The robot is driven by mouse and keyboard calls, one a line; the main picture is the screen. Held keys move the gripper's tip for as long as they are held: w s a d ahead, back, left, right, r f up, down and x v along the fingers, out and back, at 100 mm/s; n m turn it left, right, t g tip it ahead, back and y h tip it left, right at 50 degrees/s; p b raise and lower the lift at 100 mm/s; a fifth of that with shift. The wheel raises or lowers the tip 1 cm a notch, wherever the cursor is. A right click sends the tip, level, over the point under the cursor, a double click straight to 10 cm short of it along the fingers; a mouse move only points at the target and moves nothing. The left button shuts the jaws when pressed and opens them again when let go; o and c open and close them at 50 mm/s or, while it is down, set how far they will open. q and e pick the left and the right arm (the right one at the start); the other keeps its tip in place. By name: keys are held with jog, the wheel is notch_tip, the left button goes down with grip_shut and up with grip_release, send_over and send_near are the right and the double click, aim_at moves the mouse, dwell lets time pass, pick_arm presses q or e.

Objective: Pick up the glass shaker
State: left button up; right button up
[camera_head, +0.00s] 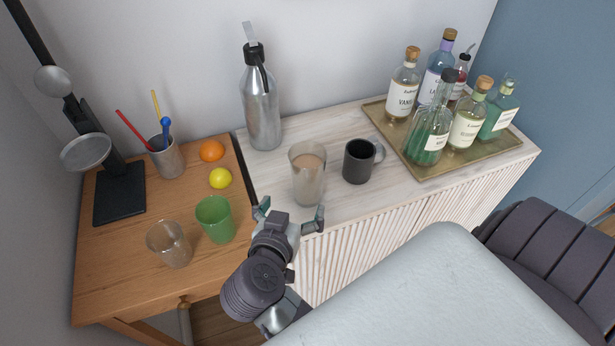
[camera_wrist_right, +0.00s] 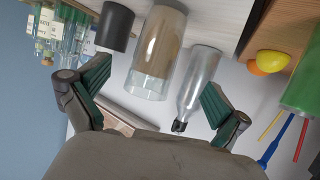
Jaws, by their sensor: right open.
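The glass shaker (camera_head: 307,178), a tall clear tumbler with a brownish tint inside, stands upright near the front edge of the whitewashed cabinet top. My right gripper (camera_head: 291,212) is open just in front of it, with its green-padded fingers spread. In the right wrist view the shaker (camera_wrist_right: 157,60) shows between and beyond the two fingers (camera_wrist_right: 155,88). I see no finger closed on it; whether one touches it I cannot tell. My left gripper is in neither view.
A black mug (camera_head: 357,163) stands close right of the shaker, a steel bottle (camera_head: 262,105) behind it. A brass tray (camera_head: 388,134) holds several bottles. On the wooden table are a green cup (camera_head: 214,220), a clear glass (camera_head: 170,246), a lemon (camera_head: 220,178) and an orange (camera_head: 211,151).

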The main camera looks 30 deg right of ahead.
aim_at(303, 190)
jog(key=b+x, duration=0.1)
jog(key=x, duration=0.1)
jog(key=b+x, duration=0.2)
jog(key=x, duration=0.1)
jog(key=shift+w+d+f, duration=0.1)
jog(key=shift+w+f, duration=0.1)
jog(key=shift+f, duration=0.15)
jog(key=shift+w+d+b, duration=0.3)
jog(key=shift+d+b, duration=0.1)
jog(key=b+x, duration=0.4)
jog(key=b, duration=0.1)
jog(key=shift+d+f, duration=0.1)
jog(key=shift+f, duration=0.1)
jog(key=shift+w+d+b, duration=0.3)
jog(key=shift+d+b, duration=0.1)
jog(key=shift+b, duration=0.1)
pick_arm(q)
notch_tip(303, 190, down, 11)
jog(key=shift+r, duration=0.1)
pick_arm(e)
jog(key=shift+c, duration=0.3)
jog(key=c, duration=1.6)
jog(key=shift+r, duration=0.1)
jog(key=shift+c, duration=0.6)
jog(key=shift+r, duration=0.2)
